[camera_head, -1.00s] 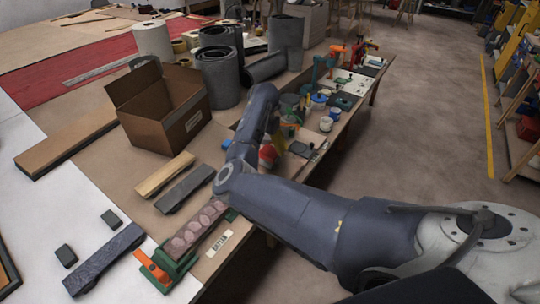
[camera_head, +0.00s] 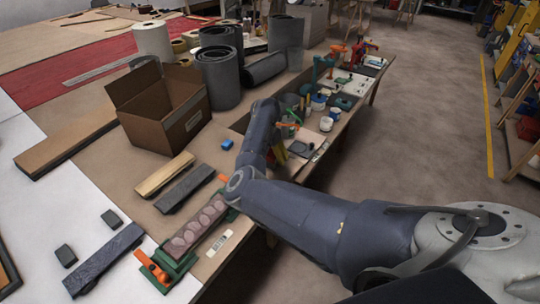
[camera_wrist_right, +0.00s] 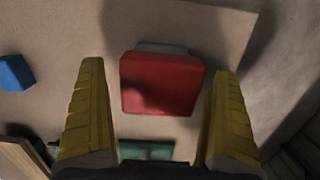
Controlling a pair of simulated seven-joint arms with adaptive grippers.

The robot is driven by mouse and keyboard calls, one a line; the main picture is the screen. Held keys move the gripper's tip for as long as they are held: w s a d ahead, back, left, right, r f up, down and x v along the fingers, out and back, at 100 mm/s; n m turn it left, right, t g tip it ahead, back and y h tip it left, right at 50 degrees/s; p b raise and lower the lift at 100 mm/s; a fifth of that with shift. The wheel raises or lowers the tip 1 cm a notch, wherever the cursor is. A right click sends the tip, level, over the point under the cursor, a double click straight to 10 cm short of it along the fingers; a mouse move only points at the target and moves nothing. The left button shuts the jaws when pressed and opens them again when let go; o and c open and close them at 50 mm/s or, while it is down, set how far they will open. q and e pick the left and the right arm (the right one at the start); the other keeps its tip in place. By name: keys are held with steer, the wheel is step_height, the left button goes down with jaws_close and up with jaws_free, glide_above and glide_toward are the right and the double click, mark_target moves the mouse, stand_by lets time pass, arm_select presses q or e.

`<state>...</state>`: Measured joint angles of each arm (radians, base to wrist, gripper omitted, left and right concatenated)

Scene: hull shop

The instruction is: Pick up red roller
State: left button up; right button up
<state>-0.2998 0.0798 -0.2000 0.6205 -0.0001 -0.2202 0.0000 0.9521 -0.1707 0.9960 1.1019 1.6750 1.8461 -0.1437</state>
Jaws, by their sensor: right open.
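In the right wrist view the red roller (camera_wrist_right: 160,84) looks like a rounded red block with a grey edge behind it. It lies between the two yellow fingers of my right gripper (camera_wrist_right: 158,105), which are spread with a gap on both sides of it. In the head view the yellow of my right gripper (camera_head: 279,156) shows partly beside my forearm, over the right part of the bench. My left gripper is in neither view.
A small blue block (camera_head: 227,144) lies left of my right forearm; it also shows in the wrist view (camera_wrist_right: 15,73). A green piece (camera_wrist_right: 146,150) lies close to the roller. An open cardboard box (camera_head: 165,115) and grey rolls (camera_head: 219,77) stand farther left.

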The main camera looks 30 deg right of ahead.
mark_target(270, 151)
steer(key=c, duration=1.7)
steer(key=shift+r, duration=0.1)
steer(key=shift+w, duration=0.1)
steer(key=shift+m, duration=0.3)
step_height(270, 151, up, 20)
